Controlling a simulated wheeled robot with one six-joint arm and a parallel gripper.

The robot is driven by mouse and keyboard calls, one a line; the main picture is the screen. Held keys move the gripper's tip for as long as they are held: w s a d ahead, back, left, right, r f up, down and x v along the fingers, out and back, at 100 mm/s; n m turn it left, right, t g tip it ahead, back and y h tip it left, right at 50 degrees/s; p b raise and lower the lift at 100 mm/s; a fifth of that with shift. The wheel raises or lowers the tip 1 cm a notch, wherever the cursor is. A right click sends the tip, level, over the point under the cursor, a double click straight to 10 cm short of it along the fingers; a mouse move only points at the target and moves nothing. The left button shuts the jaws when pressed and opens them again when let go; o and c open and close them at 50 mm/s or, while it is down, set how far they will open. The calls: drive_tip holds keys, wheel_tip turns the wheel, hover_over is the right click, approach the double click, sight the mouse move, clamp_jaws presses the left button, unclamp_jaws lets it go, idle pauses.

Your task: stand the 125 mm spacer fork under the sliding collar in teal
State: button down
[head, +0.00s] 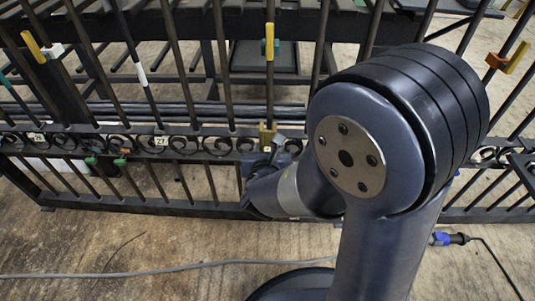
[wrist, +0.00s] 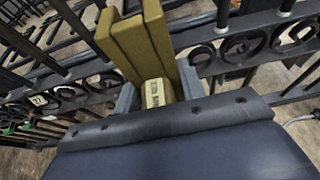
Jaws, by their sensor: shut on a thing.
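My gripper (head: 265,150) is at the scroll rail below that bar, partly hidden by my arm. It is shut on a yellow spacer fork (head: 266,132), which stands upright in front of the rail, well below the collar. In the wrist view the fork (wrist: 145,45) rises between the two grey fingers, with a pale label too blurred to read. The teal collar does not show in the wrist view. I cannot tell whether the fork touches the bar.
The dark gate has several upright bars and a scroll rail (head: 200,145) with number tags. A white collar (head: 141,73) and an orange collar (head: 495,60) sit on other bars. Green and red pieces (head: 120,161) show at the lower left. A grey cable (head: 150,270) crosses the floor.

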sight(270, 121)
drive_tip(key=shift+w+d+p, duration=0.15)
drive_tip(key=shift+w+p, duration=0.15)
drive_tip(key=shift+w, duration=3.15)
drive_tip(key=shift+w+d+b, duration=0.1)
drive_tip(key=shift+w+b, duration=0.25)
drive_tip(key=shift+w, duration=1.9)
drive_tip(key=shift+w+r, duration=0.1)
drive_tip(key=shift+w+r, duration=0.1)
drive_tip(key=shift+f+b, duration=0.25)
drive_tip(key=shift+b, duration=0.15)
drive_tip(key=c, duration=1.3)
unclamp_jaws()
drive_tip(key=shift+o, duration=0.9)
drive_tip(key=shift+w+f, duration=0.1)
drive_tip(key=shift+f, duration=0.05)
drive_tip(key=shift+o, duration=1.6)
